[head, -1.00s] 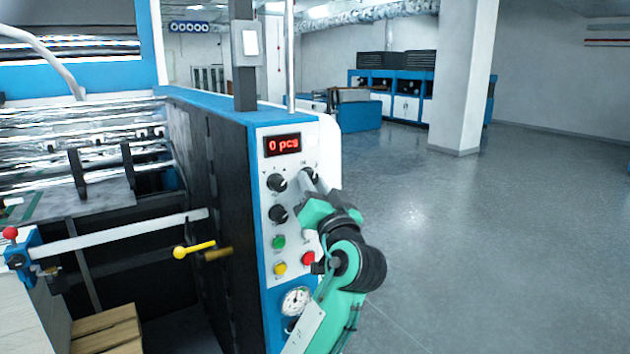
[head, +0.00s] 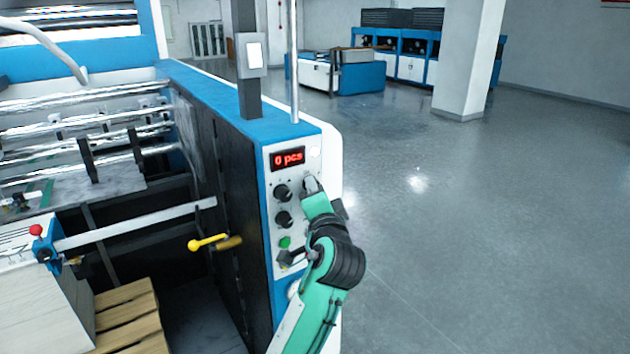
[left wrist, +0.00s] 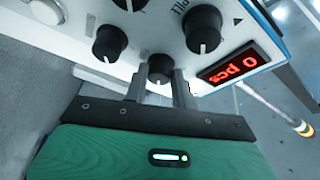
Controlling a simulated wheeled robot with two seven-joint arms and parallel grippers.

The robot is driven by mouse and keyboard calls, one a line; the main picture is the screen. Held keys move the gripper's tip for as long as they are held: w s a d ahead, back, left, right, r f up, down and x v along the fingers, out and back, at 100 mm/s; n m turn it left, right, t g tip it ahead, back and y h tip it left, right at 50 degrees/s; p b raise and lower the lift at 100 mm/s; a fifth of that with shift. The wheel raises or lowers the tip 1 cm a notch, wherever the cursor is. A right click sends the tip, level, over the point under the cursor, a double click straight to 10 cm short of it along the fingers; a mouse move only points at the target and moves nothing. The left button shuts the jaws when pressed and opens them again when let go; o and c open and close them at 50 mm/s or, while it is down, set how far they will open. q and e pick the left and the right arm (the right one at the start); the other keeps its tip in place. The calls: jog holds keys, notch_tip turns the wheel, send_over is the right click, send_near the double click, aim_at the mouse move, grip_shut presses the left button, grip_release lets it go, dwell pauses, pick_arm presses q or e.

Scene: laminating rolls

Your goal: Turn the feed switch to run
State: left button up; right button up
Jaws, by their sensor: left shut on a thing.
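The control panel (head: 271,215) is on the end of the blue-and-white machine, with a red display (head: 288,159) reading "0 pcs". Black knobs sit below the display: an upper left knob (head: 283,193) and one lower (head: 283,219). My left gripper (head: 311,184) is at the upper right knob, which it mostly hides in the head view. In the left wrist view, the fingers of my left gripper (left wrist: 160,82) are shut on this black knob (left wrist: 160,68), one on each side. Which knob is the feed switch cannot be read. My right gripper is not in view.
A green button (head: 285,242) is on the panel, close to my left arm. A yellow-tipped lever (head: 207,243) sticks out on the machine's left side. Wooden pallets (head: 130,318) lie lower left. The floor (head: 460,240) to the right is clear.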

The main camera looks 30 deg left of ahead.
pick_arm(q)
jog(key=shift+m, duration=0.3)
jog(key=o, duration=1)
jog(key=b+v, duration=0.5)
jog(key=v, duration=0.8)
jog(key=shift+s+d+r, duration=0.15)
jog(key=shift+s+d, duration=0.15)
jog(key=shift+d, duration=0.05)
